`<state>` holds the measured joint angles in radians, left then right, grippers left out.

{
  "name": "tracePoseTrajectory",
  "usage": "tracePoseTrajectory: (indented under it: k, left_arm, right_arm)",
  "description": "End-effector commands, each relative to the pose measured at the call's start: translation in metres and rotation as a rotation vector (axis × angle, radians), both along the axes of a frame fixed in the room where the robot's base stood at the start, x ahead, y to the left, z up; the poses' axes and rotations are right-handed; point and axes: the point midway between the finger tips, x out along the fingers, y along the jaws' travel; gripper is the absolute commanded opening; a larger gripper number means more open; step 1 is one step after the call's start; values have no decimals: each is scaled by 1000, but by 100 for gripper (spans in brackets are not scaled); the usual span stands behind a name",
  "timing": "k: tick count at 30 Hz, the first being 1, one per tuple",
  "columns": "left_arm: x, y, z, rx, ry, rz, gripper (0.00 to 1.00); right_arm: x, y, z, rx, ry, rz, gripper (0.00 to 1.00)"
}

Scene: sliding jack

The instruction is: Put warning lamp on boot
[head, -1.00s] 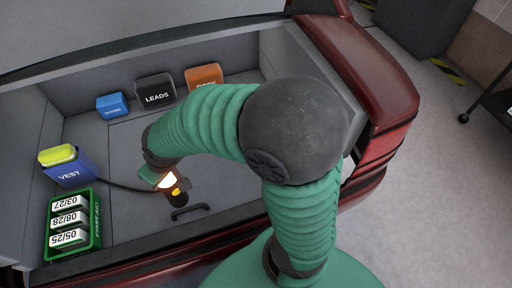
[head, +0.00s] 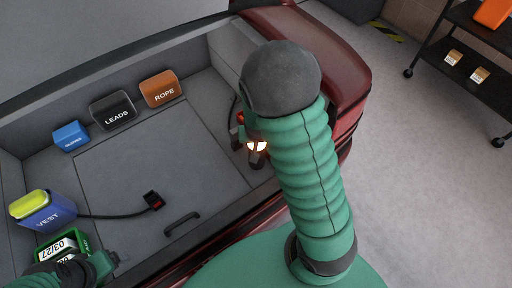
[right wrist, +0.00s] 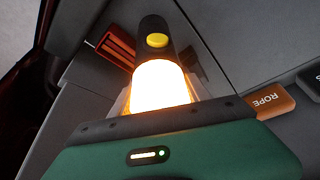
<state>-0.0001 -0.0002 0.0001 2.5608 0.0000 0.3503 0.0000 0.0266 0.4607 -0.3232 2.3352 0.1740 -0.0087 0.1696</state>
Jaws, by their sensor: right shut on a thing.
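The warning lamp (head: 257,147) is lit and shows at the right end of the boot in the head view. In the right wrist view the lamp (right wrist: 160,84) has a glowing white-orange lens and a dark body with a yellow button. My right gripper (head: 250,138) is shut on the lamp; I cannot tell whether the lamp touches the boot floor. The open boot (head: 135,165) has a grey floor and grey walls. My left gripper (head: 82,272) is at the bottom left over the green first aid box (head: 58,243); its fingers are unclear.
A vest box (head: 45,212), a blue box (head: 70,135), a leads box (head: 113,112) and a rope box (head: 161,90) line the boot. A black cable ends in a plug (head: 153,200). A red slotted thing (right wrist: 115,46) lies near the lamp.

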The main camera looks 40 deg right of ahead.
Motion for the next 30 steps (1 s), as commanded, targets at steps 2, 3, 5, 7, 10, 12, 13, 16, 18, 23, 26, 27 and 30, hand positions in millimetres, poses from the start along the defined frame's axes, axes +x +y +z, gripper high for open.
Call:
tracePoseTrajectory:
  k: [2,3,5,7,10,12,13,16,18,23,26,27,30]
  left_arm:
    - [0,0,-5,0,0,0,81]
    - [0,0,-7,0,-1,0,81]
    - [0,0,-10,0,-1,0,81]
    - [0,0,-14,0,-1,0,81]
    - [0,0,-15,0,-1,0,81]
    - [0,0,-13,0,-1,0,81]
    - [0,0,-13,0,-1,0,81]
    - [0,0,-14,0,-1,0,81]
    - [0,0,-15,0,-1,0,81]
    - [0,0,-14,0,-1,0,81]
    - [0,0,-14,0,-1,0,81]
    - [0,0,-14,0,-1,0,81]
    - [0,0,-14,0,-1,0,81]
  right_arm:
    - [0,0,-12,-1,1,1,0]
    - [1,0,-17,-1,-1,1,0]
    - [0,1,-28,0,1,2,0]
    - [0,0,-41,1,2,2,0]
    - [0,0,-48,0,-1,1,0]
    - [1,0,-46,0,-2,3,0]
    - [1,0,-46,0,-2,3,0]
    - [1,1,-47,0,-2,3,0]
    - [1,1,-48,0,-1,4,57]
    - [1,1,-47,0,-1,4,77]
    - [1,1,-47,0,-1,4,77]
    - [1,1,-47,0,-1,4,77]
    - [1,1,-47,0,-1,4,77]
